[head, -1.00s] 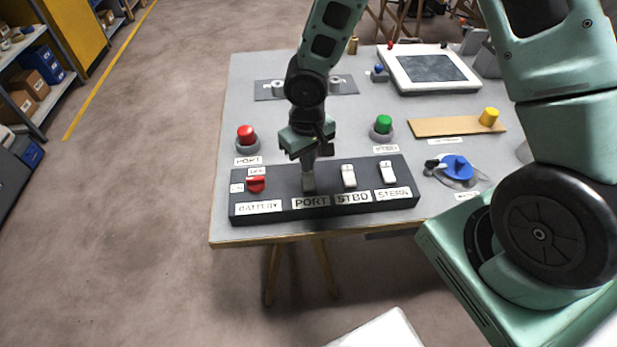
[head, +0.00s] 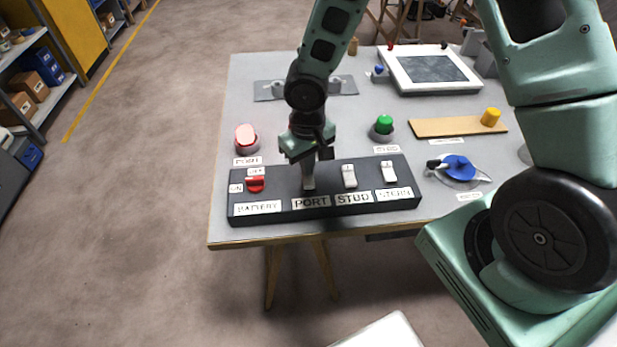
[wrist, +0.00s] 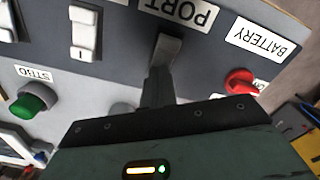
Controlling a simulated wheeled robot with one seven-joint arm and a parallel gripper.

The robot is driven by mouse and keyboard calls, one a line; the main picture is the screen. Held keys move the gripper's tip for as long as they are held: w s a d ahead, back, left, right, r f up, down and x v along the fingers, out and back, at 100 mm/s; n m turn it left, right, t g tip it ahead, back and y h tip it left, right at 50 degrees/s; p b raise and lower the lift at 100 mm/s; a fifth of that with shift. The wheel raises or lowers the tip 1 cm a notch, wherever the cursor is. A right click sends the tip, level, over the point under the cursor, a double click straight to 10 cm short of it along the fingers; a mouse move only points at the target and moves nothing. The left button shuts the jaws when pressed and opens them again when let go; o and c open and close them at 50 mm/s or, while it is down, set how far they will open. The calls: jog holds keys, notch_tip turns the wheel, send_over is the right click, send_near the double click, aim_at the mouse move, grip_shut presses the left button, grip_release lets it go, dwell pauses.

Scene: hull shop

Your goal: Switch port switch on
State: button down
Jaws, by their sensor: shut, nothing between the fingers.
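The PORT switch is the leftmost of the rockers on the dark switch panel (head: 330,212), above its PORT label (head: 311,202). My gripper (head: 308,180) is shut and empty, pointing down with its fingertips at this switch and hiding most of it. In the wrist view my shut fingers (wrist: 158,85) reach to the switch below the PORT label (wrist: 180,10); I cannot tell the rocker's tilt. The round PORT lamp (head: 246,136) behind the panel glows pale pink.
White STBD (head: 349,176) and STERN (head: 389,172) rockers stand to the right; the red BATTERY knob (head: 255,184) is to the left. A green STBD lamp (head: 384,124), a blue valve handle (head: 459,167) and a framed screen (head: 432,69) share the grey bench.

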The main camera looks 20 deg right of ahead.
notch_tip(320, 180, up, 7)
jog(key=p, duration=0.5)
jog(key=shift+p, duration=0.4)
jog(key=shift+r, duration=0.1)
notch_tip(320, 180, up, 6)
jog(key=n, duration=0.1)
send_over(304, 192)
jog(key=s+a+r+n, duration=0.2)
jog(key=s+r, duration=0.3)
jog(key=s, duration=0.3)
jog(key=s+a+r+n+b, duration=0.1)
jog(key=s+r+n, duration=0.1)
jog(key=s+r, duration=0.4)
jog(key=s, duration=0.2)
jog(key=shift+s+a+y, duration=0.3)
jog(key=shift+a, duration=0.1)
